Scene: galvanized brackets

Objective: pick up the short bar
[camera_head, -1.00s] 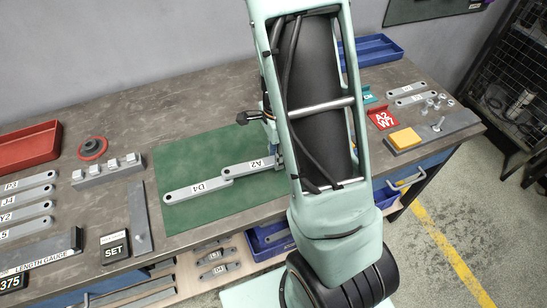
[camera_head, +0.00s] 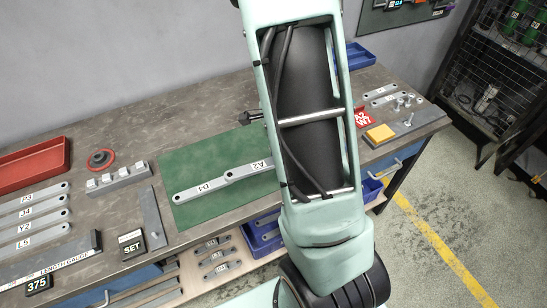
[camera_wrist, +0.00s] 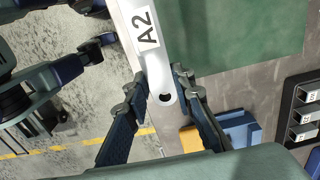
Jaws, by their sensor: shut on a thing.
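A light grey bar marked A2 (camera_head: 249,170) is over the green mat (camera_head: 196,156). Its left end overlaps a second grey bar marked D4 (camera_head: 195,191). Which bar is the short one is hard to tell, as my arm hides A2's right end in the head view. In the wrist view the A2 bar (camera_wrist: 146,38) runs down from the top to a rounded end with a dark hole. My gripper (camera_wrist: 162,88) is shut on the A2 bar near that end, one dark finger on each side. The head view hides my fingers behind my arm.
Several bars (camera_head: 40,213) lie at the left, by a red tray (camera_head: 35,172) and a length gauge (camera_head: 52,262). A grey block with studs (camera_head: 118,180) stands left of the mat. A yellow block (camera_head: 380,133) and blue tray (camera_head: 358,56) are at the right.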

